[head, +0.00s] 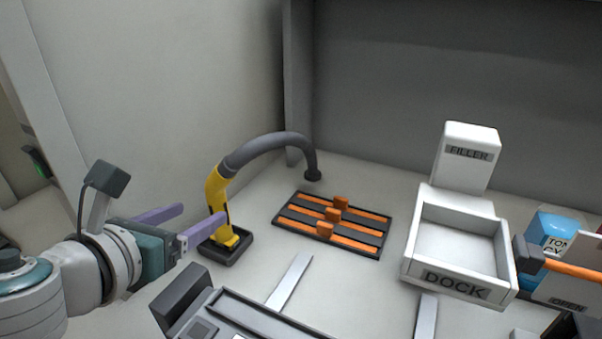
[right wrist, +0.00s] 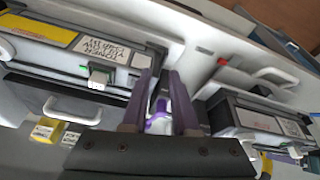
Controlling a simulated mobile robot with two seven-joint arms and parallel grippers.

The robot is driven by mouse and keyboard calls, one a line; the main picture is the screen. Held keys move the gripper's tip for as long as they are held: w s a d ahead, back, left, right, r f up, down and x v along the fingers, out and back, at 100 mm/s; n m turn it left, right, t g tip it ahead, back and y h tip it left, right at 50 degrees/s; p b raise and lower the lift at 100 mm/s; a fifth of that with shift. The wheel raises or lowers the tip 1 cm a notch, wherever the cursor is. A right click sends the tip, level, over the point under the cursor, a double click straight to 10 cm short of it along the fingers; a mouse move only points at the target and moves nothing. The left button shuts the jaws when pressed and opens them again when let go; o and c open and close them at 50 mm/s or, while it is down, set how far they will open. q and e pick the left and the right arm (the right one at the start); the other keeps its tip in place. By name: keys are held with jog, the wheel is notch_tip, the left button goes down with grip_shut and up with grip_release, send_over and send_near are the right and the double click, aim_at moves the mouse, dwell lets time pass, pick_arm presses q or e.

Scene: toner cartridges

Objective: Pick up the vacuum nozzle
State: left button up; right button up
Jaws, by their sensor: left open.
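The vacuum nozzle (head: 217,190) is yellow with a curved grey hose (head: 270,146) and stands upright in a small black holder (head: 237,250) on the counter, in the head view. My left gripper (head: 203,213) is open, its two purple fingers pointing right toward the nozzle's yellow handle. The nearer finger overlaps the lower handle in the picture; I cannot tell whether it touches. My right gripper (right wrist: 159,76) shows in the right wrist view with its purple fingers apart. A small purple and white thing (right wrist: 159,116) shows between them; I cannot tell what it is.
A black rack (head: 360,240) with orange strips and blocks lies right of the nozzle. A white dock tray (head: 412,258) and a filler (head: 467,160) stand further right, with a blue toner container (head: 553,226) beyond. A grey wall closes off the back.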

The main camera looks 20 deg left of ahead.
aim_at(213, 208)
pick_arm(q)
jog(key=b+x, duration=0.1)
jog(key=x, duration=0.6)
jog(key=shift+w+d+f+b, duration=0.1)
jog(key=shift+w+f+b, duration=0.1)
jog(key=shift+b, duration=0.2)
grip_shut()
